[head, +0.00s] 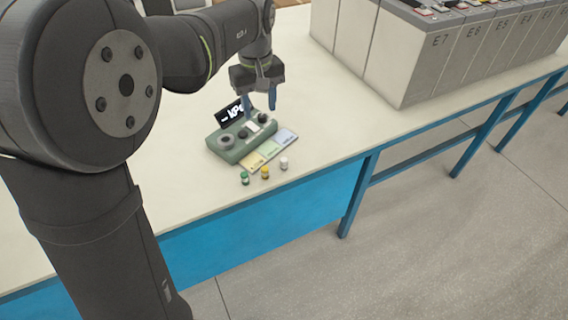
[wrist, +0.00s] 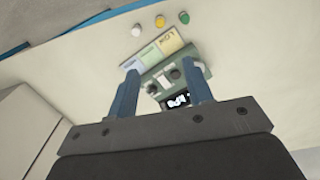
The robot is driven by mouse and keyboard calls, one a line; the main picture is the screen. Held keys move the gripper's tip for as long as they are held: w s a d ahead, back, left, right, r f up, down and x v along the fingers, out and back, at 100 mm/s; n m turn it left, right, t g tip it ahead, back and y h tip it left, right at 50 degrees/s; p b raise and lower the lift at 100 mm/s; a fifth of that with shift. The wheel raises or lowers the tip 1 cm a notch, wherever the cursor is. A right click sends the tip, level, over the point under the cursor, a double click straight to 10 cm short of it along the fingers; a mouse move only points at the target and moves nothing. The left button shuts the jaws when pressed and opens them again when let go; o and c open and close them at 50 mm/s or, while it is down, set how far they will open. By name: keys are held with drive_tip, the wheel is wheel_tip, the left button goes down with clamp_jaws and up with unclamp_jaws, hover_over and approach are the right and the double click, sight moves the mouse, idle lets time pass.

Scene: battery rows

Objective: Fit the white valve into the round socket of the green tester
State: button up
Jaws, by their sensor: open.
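The white valve (head: 283,163) stands on the table near its front edge, at the right end of a row of three small valves; it also shows in the wrist view (wrist: 136,31). The green tester (head: 240,138) sits behind it, with a dark screen, a grey round fitting at its left and dark round parts on top; it also shows in the wrist view (wrist: 152,77). I cannot tell which part is the round socket. My gripper (head: 260,104) is open and empty above the tester's back right; its two blue fingers show in the wrist view (wrist: 162,88), partly hiding the tester.
A green valve (head: 244,178) and a yellow valve (head: 265,173) stand left of the white one. A coloured card (head: 270,150) lies along the tester's front. Large grey battery cases (head: 420,60) stand at the right. The table (head: 335,125) is clear between them.

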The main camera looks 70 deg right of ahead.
drive_tip(key=m, duration=1.2)
hover_over(284, 159)
drive_tip(key=f, duration=1.8)
drive_tip(key=shift+w+d, duration=0.1)
drive_tip(key=shift+w, duration=0.25)
drive_tip(key=f, duration=0.4)
drive_tip(key=shift+s+a, duration=0.2)
drive_tip(key=shift+s, duration=0.15)
drive_tip(key=shift+f, duration=0.6)
clamp_jaws()
drive_tip(key=shift+r, duration=0.1)
